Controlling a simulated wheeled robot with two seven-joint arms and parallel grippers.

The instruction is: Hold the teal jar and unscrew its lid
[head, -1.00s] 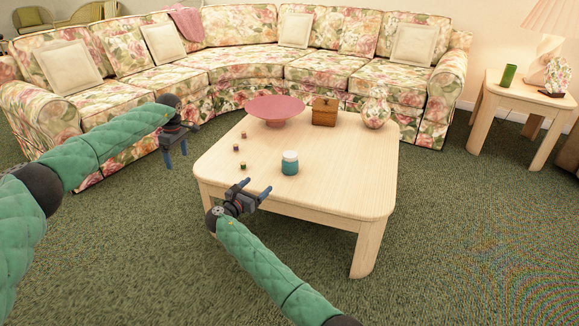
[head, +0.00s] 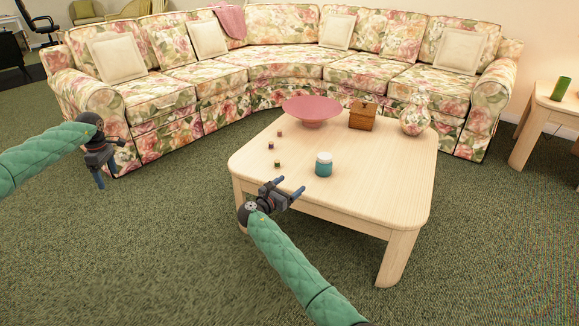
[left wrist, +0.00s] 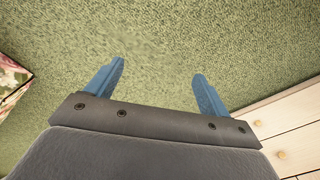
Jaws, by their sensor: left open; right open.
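The teal jar (head: 323,169) stands upright near the front edge of the coffee table, with its pale lid (head: 324,157) on top. My right gripper (head: 290,188) is open and empty, at the table's front left edge, to the left of the jar and a little nearer to me. My left gripper (head: 104,178) is open and empty over the carpet, well to the left of the table and far from the jar. In the left wrist view its two blue fingers (left wrist: 158,82) are spread apart with only carpet beyond them.
The coffee table (head: 385,185) also holds a pink bowl (head: 313,110), a wooden box (head: 362,116), a floral round vase (head: 414,120) and several small cubes (head: 271,146) left of the jar. A floral sofa (head: 290,70) curves behind. The table's right front is clear.

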